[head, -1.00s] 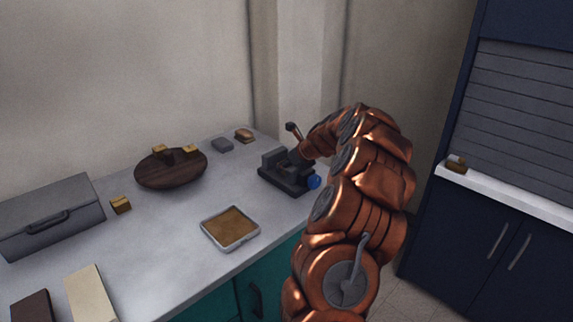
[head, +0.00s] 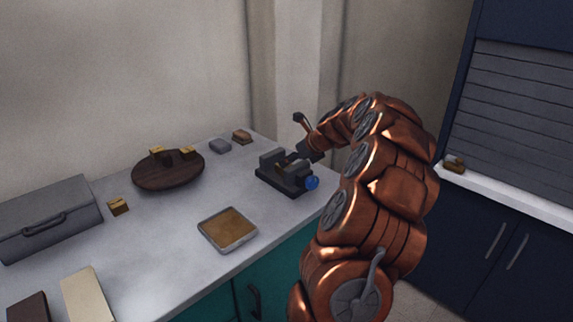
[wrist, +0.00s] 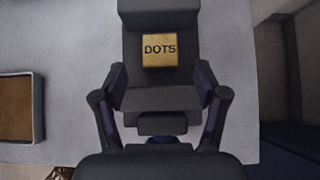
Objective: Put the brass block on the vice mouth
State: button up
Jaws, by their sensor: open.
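A brass block (wrist: 159,50) marked "DOTS" sits on the dark grey vice (wrist: 158,98) in the wrist view, on the part between its raised far end and its near jaw. The vice (head: 284,179) stands at the counter's right end in the head view, with a blue knob at its front. My gripper (wrist: 160,82) is open, its two fingers apart on either side of the vice's near part, nearer to me than the block. Nothing is held between them. In the head view the block on the vice is too small and dark to make out clearly.
More brass-coloured blocks sit on the counter (head: 118,206) and on a round wooden stand (head: 168,172). A cork-lined tray (head: 228,229) lies left of the vice. A grey toolbox (head: 45,217) stands at the left. A grey block and a brown one lie behind the vice.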

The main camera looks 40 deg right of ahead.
jog(key=v, duration=0.6)
jog(key=shift+s, duration=0.1)
jog(key=s+a+f+n+g+y, duration=0.15)
jog(key=a+n, duration=0.65)
jog(key=a, duration=0.8)
jog(key=s+a+n+g+y, duration=0.25)
jog(key=a+n, duration=0.65)
jog(key=a, duration=0.7)
jog(key=s+a+f+n+g+h, duration=0.15)
jog(key=s+a+n+g, duration=0.25)
jog(key=s+a+n, duration=0.5)
jog(key=s+a+f+n+g+h, duration=0.1)
jog(key=s+f+n, duration=0.1)
jog(key=s+n, duration=0.3)
jog(key=s+a+f+n+g+h, duration=0.1)
jog(key=s+n, duration=0.4)
jog(key=s, duration=0.8)
jog(key=shift+a+f+g, duration=0.45)
jog(key=shift+f+g, duration=0.25)
jog(key=shift+f, duration=0.2)
jog(key=shift+w, duration=0.1)
